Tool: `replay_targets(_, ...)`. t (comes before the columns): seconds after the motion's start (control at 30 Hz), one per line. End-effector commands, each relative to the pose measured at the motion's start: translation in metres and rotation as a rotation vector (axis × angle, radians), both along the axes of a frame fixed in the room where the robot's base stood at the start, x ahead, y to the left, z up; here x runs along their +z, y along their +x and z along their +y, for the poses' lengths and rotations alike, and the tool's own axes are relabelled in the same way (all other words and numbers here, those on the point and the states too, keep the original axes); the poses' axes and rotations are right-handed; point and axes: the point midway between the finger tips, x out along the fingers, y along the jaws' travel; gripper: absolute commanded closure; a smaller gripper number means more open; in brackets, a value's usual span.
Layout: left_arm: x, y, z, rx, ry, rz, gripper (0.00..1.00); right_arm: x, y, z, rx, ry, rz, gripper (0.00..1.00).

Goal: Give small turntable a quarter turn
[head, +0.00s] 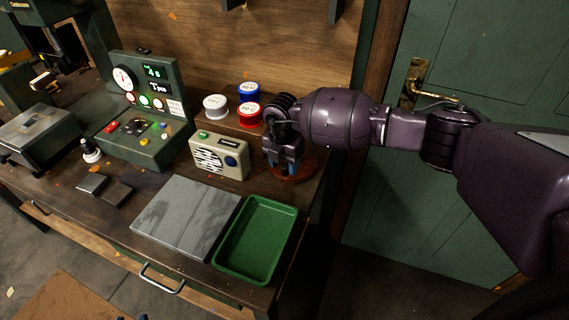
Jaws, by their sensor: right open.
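The small turntable (308,169) is a low, round, reddish-brown disc at the right end of the workbench. My right gripper (283,172) comes in from the right and points down over the disc's left part. It is open, with bluish fingertips low beside or over the disc. The gripper and wrist hide part of the disc, and I cannot tell whether the fingers touch it. My left gripper is not in view.
A cream radio (219,157) stands just left of my right gripper. White, blue and red tins (249,114) stand behind. A green tray (255,238) and grey slab (186,216) lie in front. A green control console (145,115) stands left. A green door (470,190) is at right.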

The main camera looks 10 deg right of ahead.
Motion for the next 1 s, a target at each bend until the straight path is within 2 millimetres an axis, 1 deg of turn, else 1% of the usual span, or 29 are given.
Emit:
replay_targets(0.1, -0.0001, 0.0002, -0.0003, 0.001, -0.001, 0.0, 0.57, -0.0044, -0.0002, -0.0002, 0.0, -0.001, 0.001, 0.5)
replay_targets(0.37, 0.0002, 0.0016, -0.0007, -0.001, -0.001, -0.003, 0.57, -0.005, -0.0003, -0.0003, 0.0, 0.0, 0.0, 0.5)
replay_targets(0.6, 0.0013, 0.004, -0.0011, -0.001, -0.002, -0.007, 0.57, -0.0048, -0.0003, -0.0003, 0.0, 0.0, 0.0, 0.86)
replay_targets(0.7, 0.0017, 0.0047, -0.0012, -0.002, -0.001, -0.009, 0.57, -0.0047, -0.0003, -0.0003, 0.0, 0.0, 0.0, 1.0)
replay_targets(1.0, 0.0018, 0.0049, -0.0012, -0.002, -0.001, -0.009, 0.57, -0.0046, -0.0005, -0.0008, 0.006, 0.0, 0.0, 1.0)
